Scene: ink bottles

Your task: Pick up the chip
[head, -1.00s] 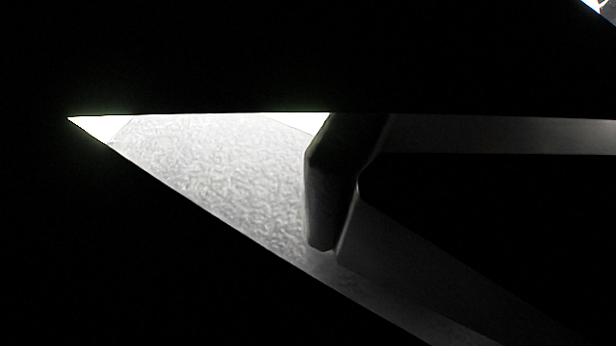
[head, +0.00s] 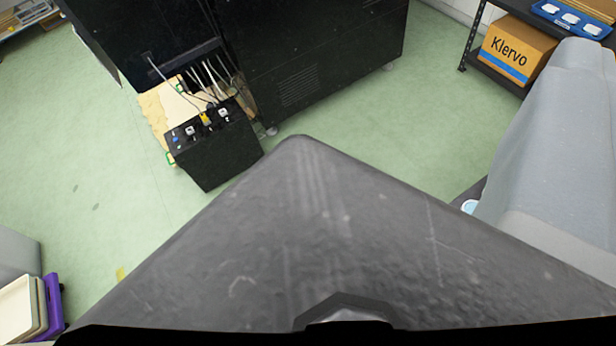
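I cannot make out a chip in the head view. A black box (head: 222,152) with small white, blue and yellow parts on its top stands on the floor beside a large black machine (head: 315,55). Several thin tubes or cables run from the machine to the box. The parts are too small to tell apart. No fingers of my gripper can be made out. A large dark grey, scuffed wedge fills the lower middle of the view, very close; I cannot tell whether it is part of me.
Pale green floor (head: 70,150) is clear at left and right of the machine. A cardboard box marked Klervo (head: 516,50) and a blue tray (head: 575,18) are on a rack at upper right. A grey covered shape (head: 562,140) stands at right. Purple and cream trays (head: 52,302) are at lower left.

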